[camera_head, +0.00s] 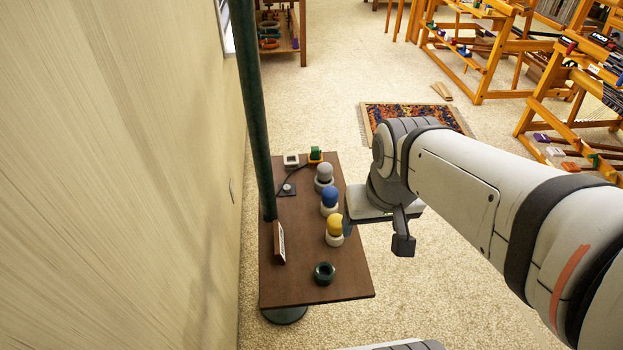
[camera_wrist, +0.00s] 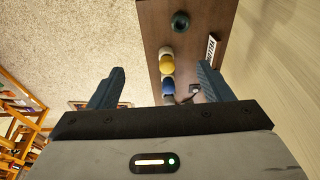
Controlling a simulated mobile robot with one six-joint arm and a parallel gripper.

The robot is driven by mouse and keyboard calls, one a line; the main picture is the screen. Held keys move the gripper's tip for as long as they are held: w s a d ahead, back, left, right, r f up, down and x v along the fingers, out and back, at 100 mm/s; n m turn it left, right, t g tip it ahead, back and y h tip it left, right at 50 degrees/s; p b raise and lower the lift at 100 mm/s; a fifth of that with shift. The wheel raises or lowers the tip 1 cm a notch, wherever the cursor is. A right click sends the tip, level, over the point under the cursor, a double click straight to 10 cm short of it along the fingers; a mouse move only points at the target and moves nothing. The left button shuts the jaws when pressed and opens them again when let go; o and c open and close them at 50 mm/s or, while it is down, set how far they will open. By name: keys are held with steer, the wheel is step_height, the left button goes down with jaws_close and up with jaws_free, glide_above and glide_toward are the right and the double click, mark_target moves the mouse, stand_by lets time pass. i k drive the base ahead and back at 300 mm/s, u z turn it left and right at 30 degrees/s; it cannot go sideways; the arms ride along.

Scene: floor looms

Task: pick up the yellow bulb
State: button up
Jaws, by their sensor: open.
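The yellow bulb (camera_head: 334,224) stands in a white holder on the brown table, in the row with a blue bulb (camera_head: 329,196) and a grey bulb (camera_head: 324,172). In the wrist view the yellow bulb (camera_wrist: 167,65) shows beyond my gripper, between the lines of the two fingers and nearer the right one. My gripper (camera_wrist: 160,85) is open and empty. In the head view my gripper (camera_head: 376,233) is just right of the table edge, beside the bulbs, partly hidden by its own wrist. The bulb touches neither finger.
The brown table (camera_head: 300,285) also bears a dark green ring (camera_head: 324,273), a small sign (camera_head: 279,242) and small items at its far end. A dark green pole (camera_head: 254,110) rises at its left, near the wall.

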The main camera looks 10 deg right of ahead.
mark_target(334, 226)
steer(key=u, duration=2.4)
steer(key=k, duration=1.25)
steer(key=z, duration=1.7)
steer(key=i, duration=1)
